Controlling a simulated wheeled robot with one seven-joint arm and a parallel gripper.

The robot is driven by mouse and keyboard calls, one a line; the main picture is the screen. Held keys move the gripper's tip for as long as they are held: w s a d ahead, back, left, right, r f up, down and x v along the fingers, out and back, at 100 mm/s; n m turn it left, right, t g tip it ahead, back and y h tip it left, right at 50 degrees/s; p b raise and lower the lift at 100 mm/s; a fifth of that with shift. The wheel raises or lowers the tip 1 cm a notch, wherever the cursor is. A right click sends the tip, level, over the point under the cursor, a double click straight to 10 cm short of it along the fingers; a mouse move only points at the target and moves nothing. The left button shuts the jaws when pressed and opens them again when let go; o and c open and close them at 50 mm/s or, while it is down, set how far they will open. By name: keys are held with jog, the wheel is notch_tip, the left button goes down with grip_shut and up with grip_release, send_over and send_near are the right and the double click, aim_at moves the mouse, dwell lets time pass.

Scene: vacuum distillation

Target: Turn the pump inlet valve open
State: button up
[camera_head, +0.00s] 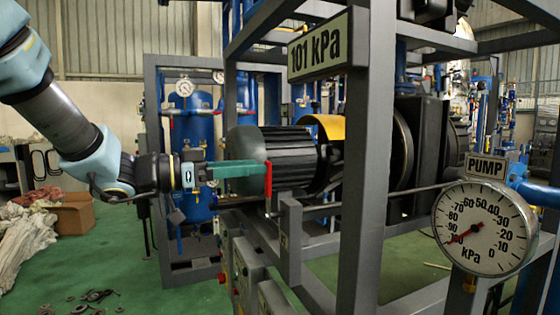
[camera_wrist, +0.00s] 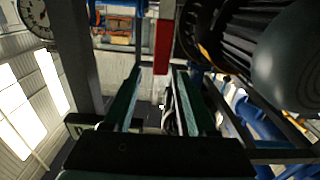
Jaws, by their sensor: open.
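The pump inlet valve handle is most likely the red upright lever (camera_head: 268,183) in front of the dark ribbed motor in the head view. It also shows in the wrist view as a red bar (camera_wrist: 164,45) at top centre. My gripper (camera_head: 262,169) reaches in from the left, its green fingers level and pointing at the lever. In the wrist view my gripper (camera_wrist: 158,72) has its two fingers apart, and the lower end of the red bar appears between the tips. I cannot tell whether a finger touches it. The valve body is hidden.
A dark ribbed motor (camera_head: 272,150) stands right behind the lever. A grey frame post (camera_head: 368,160) carries a "101 kPa" sign (camera_head: 318,48). A round PUMP gauge (camera_head: 484,229) is at the right.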

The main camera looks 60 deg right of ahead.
aim_at(270, 165)
jog(key=p+x, duration=0.2)
jog(key=x, duration=0.5)
jog(key=shift+s+d, duration=0.1)
jog(key=shift+d, duration=0.15)
grip_shut()
dwell(1.1)
